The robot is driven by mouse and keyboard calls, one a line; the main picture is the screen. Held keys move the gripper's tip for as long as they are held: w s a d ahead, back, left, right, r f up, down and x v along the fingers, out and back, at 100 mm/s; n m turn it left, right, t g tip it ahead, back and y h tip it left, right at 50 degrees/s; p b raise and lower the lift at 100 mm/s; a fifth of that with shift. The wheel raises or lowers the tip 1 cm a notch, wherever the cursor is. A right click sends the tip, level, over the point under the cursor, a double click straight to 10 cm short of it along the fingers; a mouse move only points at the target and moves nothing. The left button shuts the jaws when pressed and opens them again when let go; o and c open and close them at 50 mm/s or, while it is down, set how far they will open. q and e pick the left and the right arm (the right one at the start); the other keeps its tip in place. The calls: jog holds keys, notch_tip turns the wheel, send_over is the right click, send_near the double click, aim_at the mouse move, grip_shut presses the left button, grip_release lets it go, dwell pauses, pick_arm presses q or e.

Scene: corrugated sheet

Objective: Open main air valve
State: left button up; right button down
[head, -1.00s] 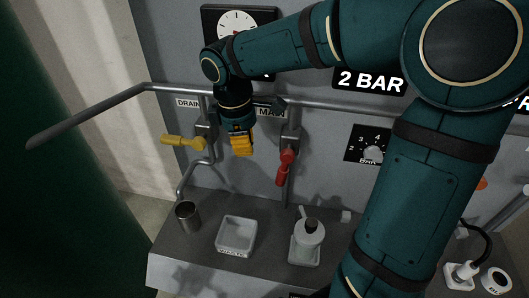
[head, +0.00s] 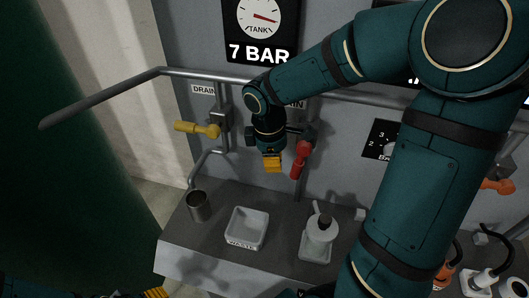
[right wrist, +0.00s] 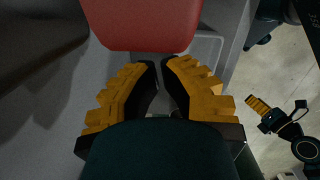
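The main air valve has a red handle (head: 299,162) that hangs down along its pipe, under a label of which only "IN" shows. My right gripper (head: 272,165) is just left of the red handle in the head view, pointing down, with a small gap between them. In the right wrist view, the red handle (right wrist: 142,22) lies just beyond the fingertips. The fingers (right wrist: 159,64) are nearly together with nothing between them. My left gripper (head: 155,293) barely shows at the bottom edge; its fingers are too cut off to judge.
The yellow drain valve handle (head: 197,130) points left. A gauge (head: 260,18) reads 7 BAR. A grey rail (head: 215,77) runs across above the valves. A metal cup (head: 197,206), a waste tray (head: 246,228) and a pale bottle (head: 319,236) stand on the ledge below.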

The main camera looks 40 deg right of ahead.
aim_at(299, 164)
jog(key=shift+s+d+f, duration=0.1)
jog(key=shift+s+d, duration=0.5)
jog(key=shift+d, duration=0.1)
jog(key=shift+s+d+f+g+h+p, duration=0.3)
jog(key=shift+s+d+g+h+p, duration=0.1)
jog(key=shift+s+d+g+h, duration=0.25)
jog(key=shift+a, duration=0.1)
